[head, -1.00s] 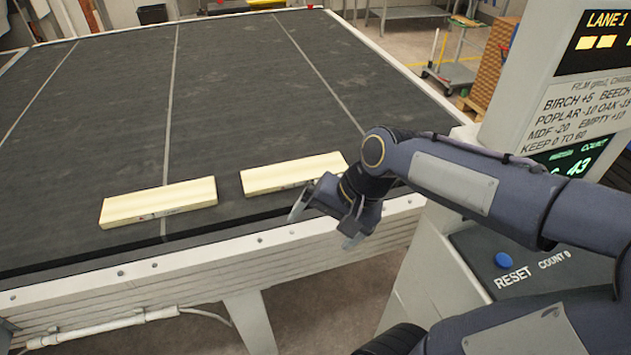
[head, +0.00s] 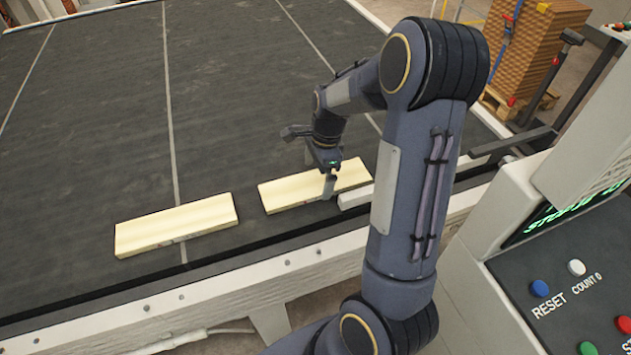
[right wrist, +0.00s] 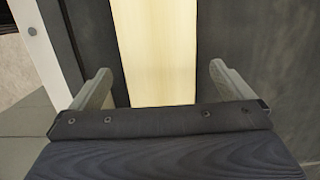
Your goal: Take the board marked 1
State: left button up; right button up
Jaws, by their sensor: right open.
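Two pale yellow boards lie flat on the dark belt near its front edge. The left board (head: 177,225) lies clear of my arm. The right board (head: 290,193) is under my right gripper (head: 328,182). No number can be read on either board. In the right wrist view, a pale board (right wrist: 157,50) runs between the two spread fingers of the right gripper (right wrist: 161,82), with a gap on each side. The gripper is open and empty. I cannot tell how far the fingertips are above the belt. My left gripper is not in view.
The dark belt (head: 90,130) is free behind the boards. A pale bar (head: 355,197) lies close to the right board's end. A control panel (head: 575,260) with several coloured buttons stands at the right. Stacked brown boards (head: 535,50) stand on a pallet behind.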

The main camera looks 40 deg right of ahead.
jog(key=shift+a+f, duration=0.2)
jog(key=shift+f, duration=0.75)
jog(key=c, duration=1.1)
jog(key=shift+r, duration=0.15)
